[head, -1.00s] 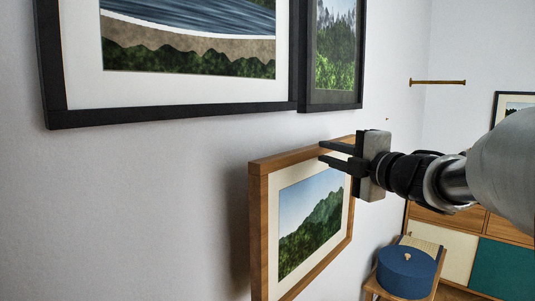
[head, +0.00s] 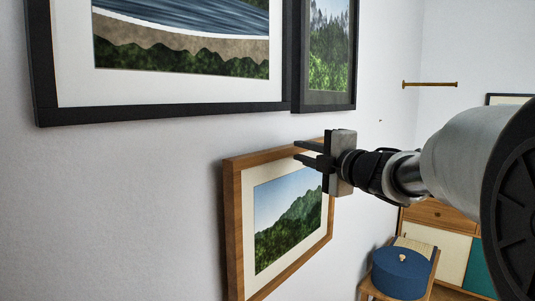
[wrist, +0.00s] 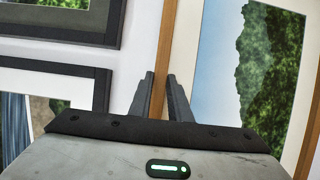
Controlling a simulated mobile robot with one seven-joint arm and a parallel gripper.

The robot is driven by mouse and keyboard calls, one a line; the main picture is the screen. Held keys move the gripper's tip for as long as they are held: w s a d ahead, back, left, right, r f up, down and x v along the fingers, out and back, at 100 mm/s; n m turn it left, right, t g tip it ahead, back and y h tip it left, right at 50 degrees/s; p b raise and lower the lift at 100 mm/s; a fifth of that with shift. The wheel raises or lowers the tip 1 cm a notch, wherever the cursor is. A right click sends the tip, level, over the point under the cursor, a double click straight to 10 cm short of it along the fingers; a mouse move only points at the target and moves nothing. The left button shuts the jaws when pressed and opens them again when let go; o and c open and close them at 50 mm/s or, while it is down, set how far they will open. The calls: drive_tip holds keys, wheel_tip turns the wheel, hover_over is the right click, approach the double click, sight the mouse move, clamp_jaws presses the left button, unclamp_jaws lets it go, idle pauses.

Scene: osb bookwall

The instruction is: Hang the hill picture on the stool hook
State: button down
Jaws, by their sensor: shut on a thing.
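The hill picture (head: 290,222) has a light wood frame, a cream mat and a green hill under blue sky. It hangs from my gripper (head: 308,154), upright and close to the wall. The fingers are shut on its top rail, one on each side; the wrist view shows the wooden rail between the fingertips (wrist: 160,77). A tiny brass-coloured dot on the wall (head: 380,121), above the stool (head: 365,290), looks like the stool hook. It is right of the picture and too small to show its shape. I cannot tell whether the picture's back touches the wall.
Two black-framed pictures, a large seascape (head: 160,115) and a smaller mountain scene (head: 330,103), hang just above. A round blue box (head: 402,275) sits on the stool. A cabinet (head: 425,243) stands behind.

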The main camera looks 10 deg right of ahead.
drive_tip(key=shift+w+a, duration=0.75)
drive_tip(key=shift+a, duration=0.05)
drive_tip(key=shift+w+f+b, duration=0.1)
drive_tip(key=shift+f+b, duration=0.1)
drive_tip(key=shift+b, duration=0.2)
drive_tip(key=shift+f+b, duration=0.25)
drive_tip(key=shift+b, duration=0.05)
